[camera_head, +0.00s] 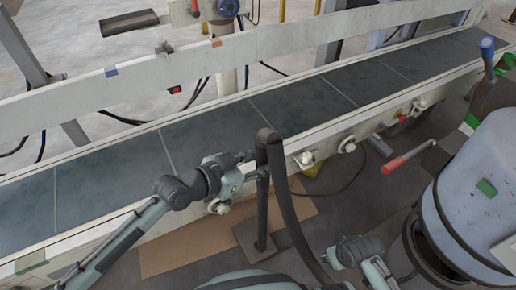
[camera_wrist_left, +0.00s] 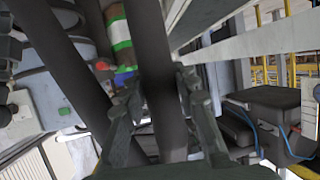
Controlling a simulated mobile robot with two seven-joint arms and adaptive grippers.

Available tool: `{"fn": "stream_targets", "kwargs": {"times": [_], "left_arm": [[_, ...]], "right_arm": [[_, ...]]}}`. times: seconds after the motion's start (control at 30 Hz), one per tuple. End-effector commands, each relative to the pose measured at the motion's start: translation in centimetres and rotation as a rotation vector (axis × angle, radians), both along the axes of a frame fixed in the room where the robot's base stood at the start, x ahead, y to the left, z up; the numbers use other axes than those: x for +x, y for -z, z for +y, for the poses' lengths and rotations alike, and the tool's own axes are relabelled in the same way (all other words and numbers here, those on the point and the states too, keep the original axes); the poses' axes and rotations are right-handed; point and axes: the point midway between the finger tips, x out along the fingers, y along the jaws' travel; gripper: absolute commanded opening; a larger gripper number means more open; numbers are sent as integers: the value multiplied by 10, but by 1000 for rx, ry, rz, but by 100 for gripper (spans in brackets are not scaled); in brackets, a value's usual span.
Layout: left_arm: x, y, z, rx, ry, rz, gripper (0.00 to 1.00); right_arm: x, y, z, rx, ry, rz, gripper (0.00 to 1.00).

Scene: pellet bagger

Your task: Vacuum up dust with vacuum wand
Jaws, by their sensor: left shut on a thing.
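The vacuum wand (camera_head: 263,205) is a dark upright tube with a flat nozzle (camera_head: 254,242) at floor level, in front of the conveyor. A thick black hose (camera_head: 289,215) bends over from its top and runs down to the bottom edge. My left gripper (camera_head: 249,166) is shut on the upper part of the wand. The left wrist view shows the dark tube (camera_wrist_left: 151,45) between the fingers (camera_wrist_left: 160,88). My right gripper (camera_head: 338,258) is low at the bottom, right of the hose; its jaw state is unclear. I cannot make out dust on the floor.
A long conveyor with a dark belt (camera_head: 215,132) crosses behind the wand, with knobs on its front rail. A brown sheet (camera_head: 182,251) lies on the floor left of the nozzle. A large blue-grey cylinder (camera_head: 485,190) and a red-handled lever (camera_head: 396,164) stand at right.

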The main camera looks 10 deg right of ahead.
Motion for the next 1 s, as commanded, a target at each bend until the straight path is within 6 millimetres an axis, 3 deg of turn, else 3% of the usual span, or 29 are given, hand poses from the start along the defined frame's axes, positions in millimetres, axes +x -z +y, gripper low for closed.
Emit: {"fn": "stream_targets", "kwargs": {"times": [1.0], "left_arm": [[-110, -16, -35, -6, 1, -2, 0]], "right_arm": [[0, -4, 0, 0, 0, 0, 38]]}}
